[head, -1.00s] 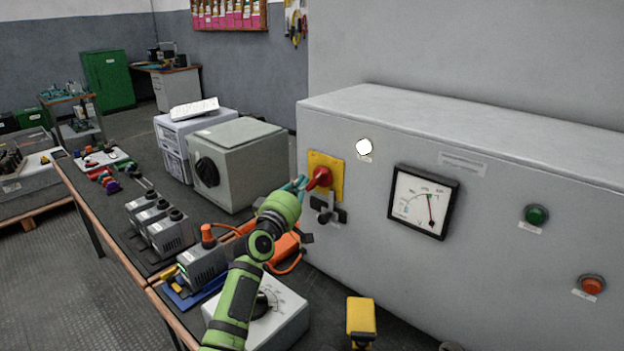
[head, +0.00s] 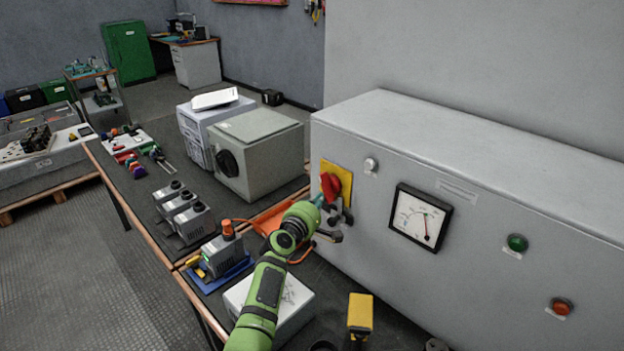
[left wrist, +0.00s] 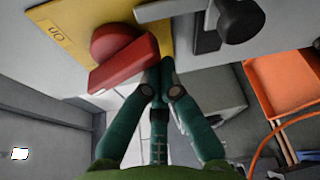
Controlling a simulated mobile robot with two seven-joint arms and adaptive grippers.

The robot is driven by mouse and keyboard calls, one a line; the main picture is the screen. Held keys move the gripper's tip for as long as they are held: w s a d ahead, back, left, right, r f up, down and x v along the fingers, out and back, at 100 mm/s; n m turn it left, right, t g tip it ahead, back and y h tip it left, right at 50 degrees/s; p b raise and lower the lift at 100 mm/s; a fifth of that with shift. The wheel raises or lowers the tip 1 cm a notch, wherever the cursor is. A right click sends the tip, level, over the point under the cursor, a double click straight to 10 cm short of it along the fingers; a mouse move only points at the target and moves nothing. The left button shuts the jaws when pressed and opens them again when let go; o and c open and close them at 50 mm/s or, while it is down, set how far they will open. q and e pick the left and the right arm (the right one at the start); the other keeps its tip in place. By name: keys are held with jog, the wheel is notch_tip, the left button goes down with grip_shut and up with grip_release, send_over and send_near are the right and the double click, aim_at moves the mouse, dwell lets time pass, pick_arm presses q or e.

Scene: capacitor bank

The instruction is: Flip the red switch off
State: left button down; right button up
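The red switch (head: 330,186) is a rotary handle on a yellow plate (head: 344,174) on the front of the grey cabinet. In the head view its handle stands nearly upright. In the left wrist view the red handle (left wrist: 125,64) lies slanted across the plate, near an "ON" mark seen upside down. My left gripper (head: 318,199) is just in front of the plate. In the left wrist view its teal fingers (left wrist: 164,66) come together beside the handle's end, with nothing visible between them. I cannot tell whether they touch the handle. My right gripper is out of view.
A black lever (head: 344,212) sits just below the plate. The indicator lamp (head: 371,165) is unlit. A dial meter (head: 420,217), green button (head: 517,242) and red button (head: 562,306) are to the right. A grey box (head: 258,152) with a black knob stands left on the bench.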

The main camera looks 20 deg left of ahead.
pick_arm(q)
jog(key=shift+s+d+f, duration=0.1)
jog(key=shift+d, duration=0.35)
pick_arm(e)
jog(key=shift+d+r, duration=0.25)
pick_arm(q)
jog(key=shift+s+d, duration=0.1)
jog(key=shift+d, duration=0.15)
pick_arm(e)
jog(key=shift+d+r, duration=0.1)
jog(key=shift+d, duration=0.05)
